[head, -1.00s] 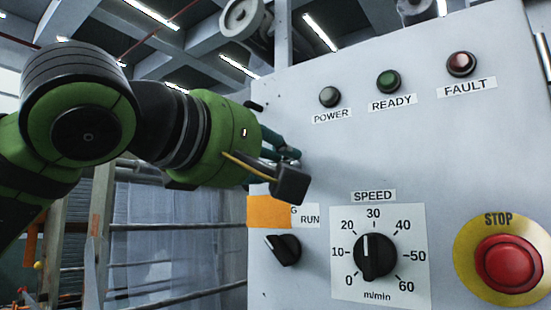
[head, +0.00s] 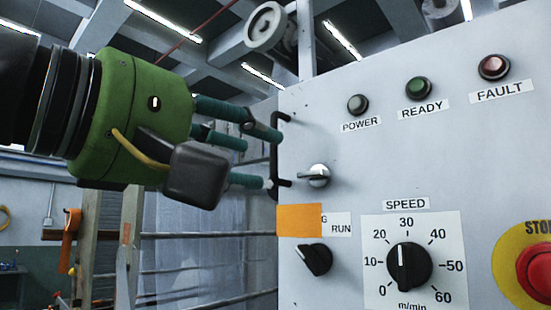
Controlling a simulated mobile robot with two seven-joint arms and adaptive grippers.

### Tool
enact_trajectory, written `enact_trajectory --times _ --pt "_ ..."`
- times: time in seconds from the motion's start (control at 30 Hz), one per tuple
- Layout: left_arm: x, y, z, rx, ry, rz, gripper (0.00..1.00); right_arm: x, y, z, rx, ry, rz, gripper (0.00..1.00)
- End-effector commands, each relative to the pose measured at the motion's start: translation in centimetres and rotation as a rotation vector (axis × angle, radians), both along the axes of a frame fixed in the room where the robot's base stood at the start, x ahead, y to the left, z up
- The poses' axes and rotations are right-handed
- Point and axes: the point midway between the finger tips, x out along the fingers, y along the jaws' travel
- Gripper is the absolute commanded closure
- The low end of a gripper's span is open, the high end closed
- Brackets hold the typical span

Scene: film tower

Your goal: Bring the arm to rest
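My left gripper (head: 262,156) comes in from the left, with a green body and teal fingers. Its fingers point right, spread apart and straight, with nothing seen between them. The fingertips overlap the black handle (head: 274,160) at the left edge of the grey control panel (head: 350,150) in the head view; I cannot tell whether they touch it. My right gripper is not in view.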

Motion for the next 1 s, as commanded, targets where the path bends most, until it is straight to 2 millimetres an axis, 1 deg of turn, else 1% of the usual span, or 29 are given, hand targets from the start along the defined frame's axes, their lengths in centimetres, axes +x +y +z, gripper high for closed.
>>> enact_trajectory --times 0.1,0.2,0.77,0.87,0.97,1.0 --pt "-0.9 0.7 0.0 -0.001 -0.001 0.0 0.6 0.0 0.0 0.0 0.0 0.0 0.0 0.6" --pt "-1.2 0.9 0.0 0.001 0.001 0.0 0.6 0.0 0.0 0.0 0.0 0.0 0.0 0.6" --pt "-1.2 0.7 -0.2 -0.001 0.006 -0.009 0.6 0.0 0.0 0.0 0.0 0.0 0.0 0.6" --pt "-0.7 -0.7 -1.4 -0.015 0.047 -0.079 0.6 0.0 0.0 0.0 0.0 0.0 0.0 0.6" --pt "-0.2 -3.7 -4.1 -0.062 0.147 -0.243 0.6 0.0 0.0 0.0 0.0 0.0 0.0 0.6" --pt "-0.2 -5.1 -5.4 -0.098 0.203 -0.331 0.6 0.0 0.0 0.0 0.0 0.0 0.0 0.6"
